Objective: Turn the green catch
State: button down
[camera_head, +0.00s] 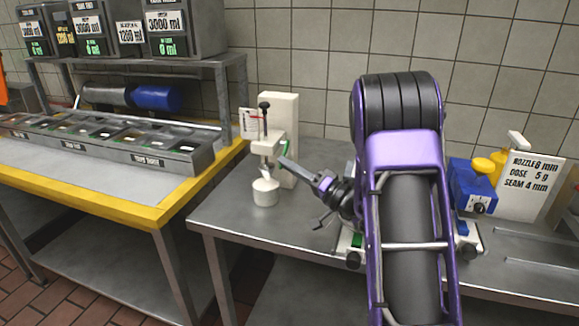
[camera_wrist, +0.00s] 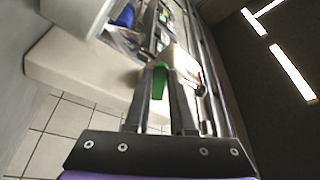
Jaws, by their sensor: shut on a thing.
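A white machine (camera_head: 288,115) with a tall back column and a dark lever on top stands on the metal table. My gripper (camera_head: 283,160) reaches left to its front from my purple arm. In the wrist view, the green catch (camera_wrist: 161,80) sits between the ends of my gripper's fingers (camera_wrist: 166,85), which are shut on it. Beside it is a cream block (camera_wrist: 181,62) of the machine. In the head view, the catch is mostly hidden at the fingertips. A white cup-shaped part (camera_head: 265,191) is under the machine's head.
A yellow-edged table (camera_head: 180,195) with a row of bins (camera_head: 120,150) is at left. The table's front left (camera_head: 235,215) is clear. A tiled wall is behind.

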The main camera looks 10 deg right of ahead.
jog(key=c, duration=0.8)
grip_release()
jog(key=shift+o, duration=0.2)
jog(key=shift+r, duration=0.1)
